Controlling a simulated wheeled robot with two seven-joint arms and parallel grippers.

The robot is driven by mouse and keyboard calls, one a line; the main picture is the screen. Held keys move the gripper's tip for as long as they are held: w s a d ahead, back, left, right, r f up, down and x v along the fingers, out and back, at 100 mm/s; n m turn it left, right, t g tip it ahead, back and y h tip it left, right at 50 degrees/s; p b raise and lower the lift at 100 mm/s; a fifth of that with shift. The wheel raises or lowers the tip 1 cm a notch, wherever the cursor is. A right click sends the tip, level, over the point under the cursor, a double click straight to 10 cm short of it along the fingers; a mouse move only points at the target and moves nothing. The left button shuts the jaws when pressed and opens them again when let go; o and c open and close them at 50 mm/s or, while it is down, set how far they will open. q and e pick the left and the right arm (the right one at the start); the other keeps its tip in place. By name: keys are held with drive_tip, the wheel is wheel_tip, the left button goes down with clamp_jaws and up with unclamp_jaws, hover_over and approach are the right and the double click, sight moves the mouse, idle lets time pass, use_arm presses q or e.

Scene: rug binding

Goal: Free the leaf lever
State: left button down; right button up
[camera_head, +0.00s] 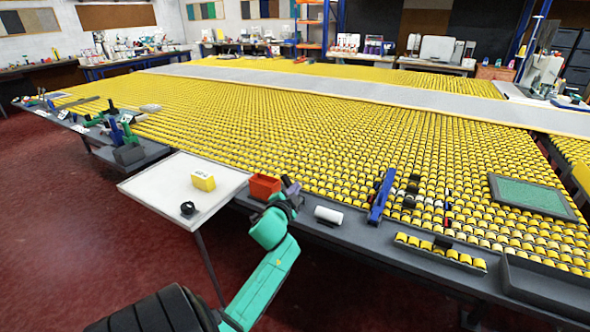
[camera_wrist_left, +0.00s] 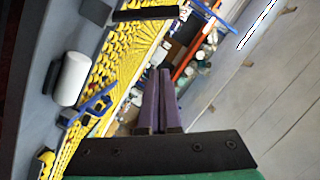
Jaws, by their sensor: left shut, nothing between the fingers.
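My left gripper (camera_head: 291,185) is above the dark front ledge of the roller table, just right of a red-orange box. In the left wrist view its two purple-grey fingers (camera_wrist_left: 160,100) are closed together with nothing between them. A long blue tool (camera_head: 381,196) stands tilted at the table's front edge, well right of the gripper and apart from it. A blue tool also shows in the left wrist view (camera_wrist_left: 88,110), left of the fingers. I cannot tell which part is the leaf lever. My right gripper is not in view.
The red-orange box (camera_head: 264,187) is close beside my gripper. A white roll (camera_head: 328,215) lies on the ledge to its right. A white side table (camera_head: 165,178) holds a yellow block (camera_head: 203,182) and a black ring (camera_head: 187,208). A green panel (camera_head: 530,194) lies far right.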

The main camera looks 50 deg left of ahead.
use_arm(q)
drive_tip(key=s, duration=0.2)
drive_tip(key=s+d, duration=0.1)
drive_tip(key=s, duration=0.1)
drive_tip(key=shift+s+d, duration=0.1)
drive_tip(key=shift+s, duration=0.05)
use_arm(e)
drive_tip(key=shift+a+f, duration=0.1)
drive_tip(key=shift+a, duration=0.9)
